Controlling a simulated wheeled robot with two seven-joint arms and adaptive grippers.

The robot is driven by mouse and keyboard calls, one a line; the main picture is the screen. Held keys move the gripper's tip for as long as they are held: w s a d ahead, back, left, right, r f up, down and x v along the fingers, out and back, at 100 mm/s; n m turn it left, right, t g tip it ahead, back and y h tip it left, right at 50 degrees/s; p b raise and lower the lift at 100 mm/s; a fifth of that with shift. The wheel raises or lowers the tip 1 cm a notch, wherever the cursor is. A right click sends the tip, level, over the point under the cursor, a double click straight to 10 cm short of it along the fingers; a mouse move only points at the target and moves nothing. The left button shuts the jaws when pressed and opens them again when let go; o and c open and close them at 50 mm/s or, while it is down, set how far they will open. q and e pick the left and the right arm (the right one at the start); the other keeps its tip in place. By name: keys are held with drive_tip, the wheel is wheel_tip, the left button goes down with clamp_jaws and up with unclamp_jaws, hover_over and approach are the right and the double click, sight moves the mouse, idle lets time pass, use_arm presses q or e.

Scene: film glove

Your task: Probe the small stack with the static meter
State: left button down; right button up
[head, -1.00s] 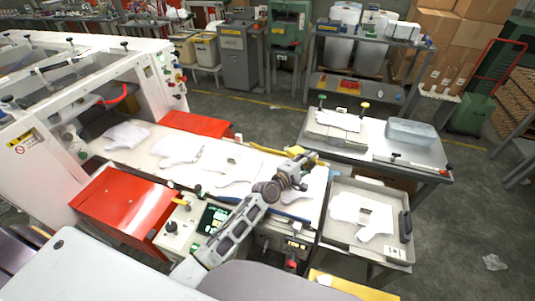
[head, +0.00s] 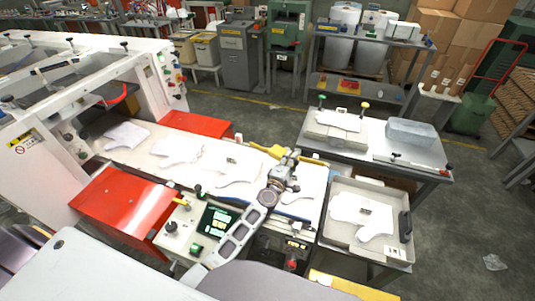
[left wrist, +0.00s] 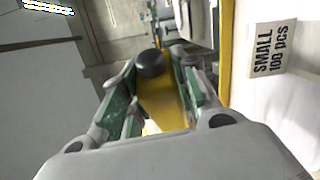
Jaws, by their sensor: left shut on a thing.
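My left gripper (head: 291,158) is over the right end of the white conveyor. In the left wrist view the left gripper (left wrist: 160,88) has its green-padded fingers shut on a yellow tool with a black round end (left wrist: 150,64), which looks like the static meter. A white surface with a label reading "SMALL 100 pcs" (left wrist: 272,48) is to its right, apart from it; I cannot tell which stack it belongs to. White glove stacks lie on the conveyor, one with a small dark mark (head: 232,160). Another glove stack (head: 372,228) lies in the grey tray (head: 342,240). My right gripper is out of view.
A control panel with a screen (head: 219,221) is in front of the conveyor, beside a red cover (head: 120,205). A grey table (head: 440,157) at the right holds a clear bin (head: 411,133) and a flat device with a glove. Open floor is behind.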

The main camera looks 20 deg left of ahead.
sight(269, 153)
use_arm(q)
drive_tip(key=a+y, duration=0.2)
drive_tip(key=a, duration=0.1)
drive_tip(key=a+r+n+y, duration=0.1)
drive_tip(key=a+y, duration=0.1)
drive_tip(key=a, duration=0.1)
drive_tip(key=a+y, duration=0.3)
drive_tip(key=shift+s+a+r+n, duration=0.15)
drive_tip(key=shift+s+a+n, duration=0.05)
drive_tip(key=shift+s+n, duration=0.2)
drive_tip(key=shift+a+m+t+y, duration=0.25)
drive_tip(key=shift+m+t+y, duration=0.05)
drive_tip(key=shift+m, duration=0.2)
